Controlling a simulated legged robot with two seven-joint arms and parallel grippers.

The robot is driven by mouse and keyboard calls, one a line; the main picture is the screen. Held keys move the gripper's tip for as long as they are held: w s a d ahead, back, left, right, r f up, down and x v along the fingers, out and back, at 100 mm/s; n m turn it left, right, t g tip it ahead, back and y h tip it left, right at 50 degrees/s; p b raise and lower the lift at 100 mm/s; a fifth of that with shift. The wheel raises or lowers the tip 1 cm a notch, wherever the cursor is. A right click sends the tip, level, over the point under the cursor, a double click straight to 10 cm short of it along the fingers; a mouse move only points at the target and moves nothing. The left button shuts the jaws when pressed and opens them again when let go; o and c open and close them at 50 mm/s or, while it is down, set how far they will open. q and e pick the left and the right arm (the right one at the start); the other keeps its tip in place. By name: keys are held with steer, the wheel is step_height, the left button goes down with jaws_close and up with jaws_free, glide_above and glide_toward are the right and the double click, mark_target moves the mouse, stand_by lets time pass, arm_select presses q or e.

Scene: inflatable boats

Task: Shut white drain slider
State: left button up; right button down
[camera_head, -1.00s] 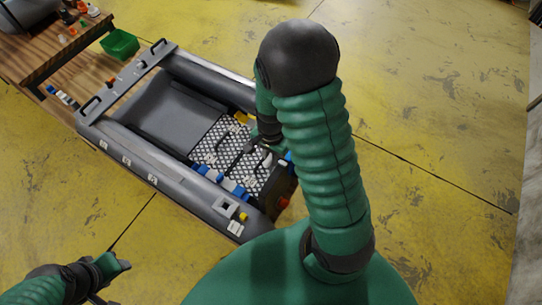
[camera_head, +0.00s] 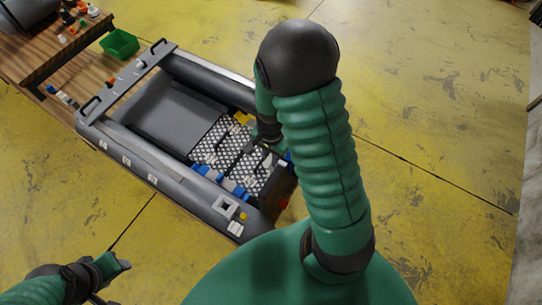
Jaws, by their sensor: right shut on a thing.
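The grey inflatable boat (camera_head: 140,165) lies at centre-left. At its near right end is a dark panel with perforated plates (camera_head: 213,147). My right arm comes down over this end, and its gripper (camera_head: 270,153) is low at the panel. It is shut on a small white piece (camera_head: 268,161), which looks like the white drain slider. The arm and its wrist hide part of it, so how far it is slid cannot be told. My left gripper (camera_head: 118,264) hangs at the lower left over the floor, away from the boat. Its finger gap is unclear.
Blue and white fittings (camera_head: 230,186) line the panel's near edge. A square-holed fitting (camera_head: 225,207) and a white block (camera_head: 235,228) sit on the near tube. Yellow floor is clear at right.

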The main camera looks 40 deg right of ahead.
steer(key=b, duration=0.4)
glide_above(270, 174)
steer(key=shift+d+f, duration=0.15)
steer(key=shift+f, duration=1.15)
steer(key=shift+d+f, duration=0.1)
steer(key=shift+f, duration=1.2)
steer(key=c, duration=1.6)
jaws_free()
steer(key=shift+r, duration=0.1)
steer(key=shift+c, duration=0.2)
steer(key=o, duration=0.4)
steer(key=shift+r, duration=0.1)
steer(key=shift+w, duration=0.1)
step_height(270, 174, up, 7)
steer(key=p, duration=0.7)
steer(key=shift+r+p, duration=0.15)
steer(key=shift+p, duration=0.15)
steer(key=shift+f, duration=0.2)
steer(key=s+a+r+n+t+b, duration=0.1)
steer(key=s+a+n+t+b, duration=0.1)
steer(key=a+n+b, duration=0.8)
steer(key=a+n, duration=0.1)
steer(key=n, duration=0.3)
steer(key=shift+a+n+t, duration=0.3)
steer(key=shift+n, duration=0.1)
